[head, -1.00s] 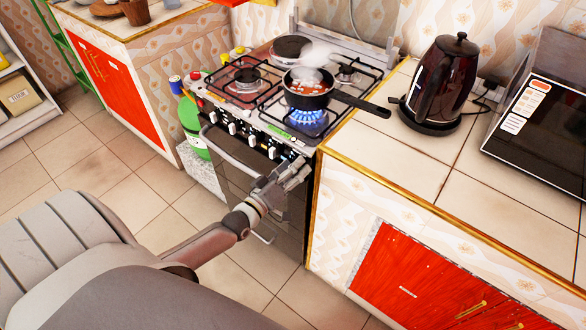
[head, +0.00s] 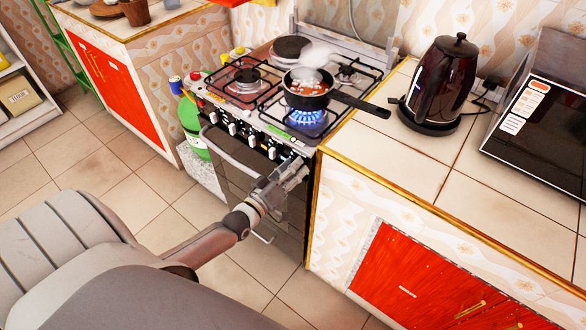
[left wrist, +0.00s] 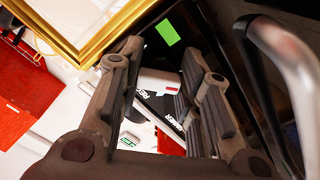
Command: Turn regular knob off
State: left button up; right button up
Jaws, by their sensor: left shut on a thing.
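The gas stove (head: 215,150) has a row of light knobs along its black front panel, and one knob (head: 272,153) shows just left of my left gripper (head: 297,168). A blue flame (head: 308,117) burns on the front right burner under a steaming pan (head: 306,100). My right gripper is not in view.
The oven's handle bar (head: 235,155) runs below the knobs, close to my left arm. A tiled counter (head: 440,190) with a gold edge stands right of the stove, carrying a dark kettle (head: 440,85). The pan's handle (head: 362,104) sticks out over the counter. The floor ahead is clear.

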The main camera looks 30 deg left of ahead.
pick_arm(q)
jog(key=m, duration=2.5)
jog(key=shift+a+r+m, duration=0.1)
jog(key=shift+a+m, duration=0.3)
jog(key=shift+m, duration=0.3)
jog(key=o, duration=1)
jog(key=shift+r, duration=0.1)
